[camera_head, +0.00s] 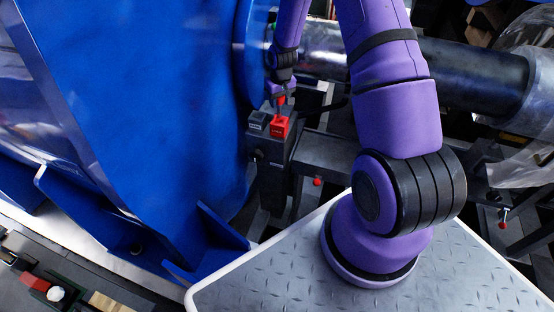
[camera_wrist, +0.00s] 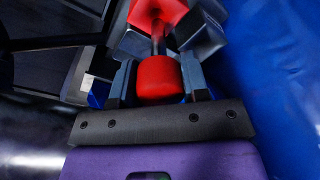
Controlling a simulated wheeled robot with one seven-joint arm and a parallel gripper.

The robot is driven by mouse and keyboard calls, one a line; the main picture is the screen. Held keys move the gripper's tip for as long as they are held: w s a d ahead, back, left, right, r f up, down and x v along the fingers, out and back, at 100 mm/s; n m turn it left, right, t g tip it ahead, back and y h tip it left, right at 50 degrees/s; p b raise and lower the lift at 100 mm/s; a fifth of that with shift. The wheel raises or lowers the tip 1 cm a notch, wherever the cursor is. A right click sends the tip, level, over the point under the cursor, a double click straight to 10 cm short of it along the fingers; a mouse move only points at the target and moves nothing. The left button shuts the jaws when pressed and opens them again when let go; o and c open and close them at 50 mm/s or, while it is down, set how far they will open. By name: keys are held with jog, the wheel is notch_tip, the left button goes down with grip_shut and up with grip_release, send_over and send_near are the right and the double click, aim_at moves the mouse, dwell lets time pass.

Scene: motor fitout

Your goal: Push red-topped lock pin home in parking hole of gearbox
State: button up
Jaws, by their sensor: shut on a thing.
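The lock pin's red top (camera_wrist: 160,80) sits between the two fingers of my gripper (camera_wrist: 158,88) in the wrist view. The fingers are shut on it. Its metal shaft points away from the gripper toward a red block (camera_wrist: 158,10). In the head view, my gripper (camera_head: 280,92) holds the pin's red top (camera_head: 281,101) just above the red block (camera_head: 279,127) on the dark gearbox post (camera_head: 274,175). A short length of shaft shows between top and block. I cannot tell how deep the tip sits; the hole itself is hidden.
A grey labelled block (camera_head: 258,121) stands left of the red block. The large blue housing (camera_head: 150,110) is close on the left. A dark shaft (camera_head: 470,72) runs behind my arm. Small red-tipped fittings (camera_head: 317,181) hang lower right of the post.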

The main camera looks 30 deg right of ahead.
jog(key=w+a+r+n+y, duration=0.1)
jog(key=w+a+r+n, duration=0.4)
jog(key=n, duration=0.6)
jog(key=shift+w+a+r+n+g, duration=0.35)
jog(key=shift+w+r+n, duration=0.1)
jog(key=shift+w, duration=0.5)
jog(key=shift+f, duration=0.15)
jog(key=shift+f, duration=2.8)
jog(key=shift+f, duration=3)
jog(key=o, duration=1.1)
jog(key=r, duration=0.7)
jog(key=d+r, duration=0.1)
jog(key=r, duration=0.2)
jog(key=shift+s+r, duration=0.35)
